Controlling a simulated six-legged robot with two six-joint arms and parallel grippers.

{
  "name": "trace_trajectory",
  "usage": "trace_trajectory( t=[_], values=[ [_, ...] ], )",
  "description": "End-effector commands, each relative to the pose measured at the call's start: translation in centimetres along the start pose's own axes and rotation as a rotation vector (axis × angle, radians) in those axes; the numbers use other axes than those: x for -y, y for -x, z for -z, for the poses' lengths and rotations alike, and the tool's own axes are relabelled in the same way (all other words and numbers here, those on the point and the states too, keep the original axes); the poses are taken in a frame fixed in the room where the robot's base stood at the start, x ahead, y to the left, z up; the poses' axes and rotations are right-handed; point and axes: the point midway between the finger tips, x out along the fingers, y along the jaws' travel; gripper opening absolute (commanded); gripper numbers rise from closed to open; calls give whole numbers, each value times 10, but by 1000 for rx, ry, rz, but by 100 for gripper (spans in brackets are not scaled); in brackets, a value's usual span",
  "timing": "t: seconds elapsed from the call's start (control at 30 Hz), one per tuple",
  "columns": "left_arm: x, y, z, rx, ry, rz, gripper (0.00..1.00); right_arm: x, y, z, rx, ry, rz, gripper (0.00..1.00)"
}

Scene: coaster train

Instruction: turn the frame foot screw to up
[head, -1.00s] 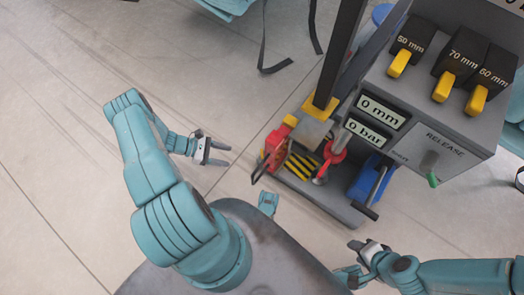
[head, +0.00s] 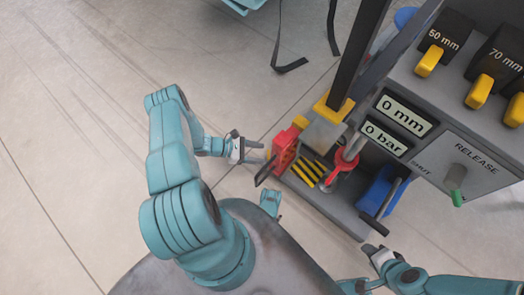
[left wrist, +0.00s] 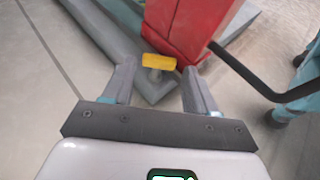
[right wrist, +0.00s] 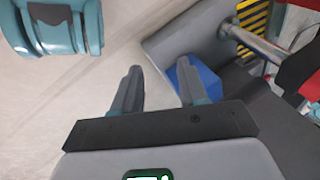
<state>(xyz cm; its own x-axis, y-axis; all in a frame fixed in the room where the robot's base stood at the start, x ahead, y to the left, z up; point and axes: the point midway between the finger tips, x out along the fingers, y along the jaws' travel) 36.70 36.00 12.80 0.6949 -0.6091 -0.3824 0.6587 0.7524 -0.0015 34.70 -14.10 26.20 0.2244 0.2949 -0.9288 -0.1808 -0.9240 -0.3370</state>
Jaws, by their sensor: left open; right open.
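The frame foot screw appears to be the yellow crossbar (left wrist: 159,62) on a short grey stem at the corner of the grey base, beside a red box. In the left wrist view it lies crosswise, ahead of and between my left gripper's fingertips (left wrist: 158,76), with no visible contact. In the head view a small yellow part (head: 300,121) shows behind the red box. My left gripper (head: 262,151) is open and empty, just left of that box. My right gripper (head: 375,250) is open and empty below the base, also seen in the right wrist view (right wrist: 158,70).
The red box (head: 285,152) has a dark handle. The grey base (head: 325,208) carries a red lever (head: 342,163), a blue part (head: 380,190) and a panel with displays reading 0 mm and 0 bar (head: 403,115). The floor on the left is clear.

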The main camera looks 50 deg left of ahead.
Motion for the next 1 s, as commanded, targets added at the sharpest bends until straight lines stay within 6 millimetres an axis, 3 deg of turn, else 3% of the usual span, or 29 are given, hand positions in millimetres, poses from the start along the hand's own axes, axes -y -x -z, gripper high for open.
trace_trajectory(
  t=[0.17, 0.47, 0.6, 1.0],
  values=[
    [-1, -18, 0, 0, -2, 1, 57, -2, -6, 3, -12, 3, 1, 43],
    [-2, -21, -1, 0, -1, -1, 57, -2, -6, 4, -15, 4, 1, 43],
    [-2, -20, -1, 0, -1, 0, 16, -2, -6, 4, -15, 4, 1, 43],
    [1, -20, -4, 3, 27, -60, 16, 2, 7, -1, 7, -1, 0, 43]
  ],
)
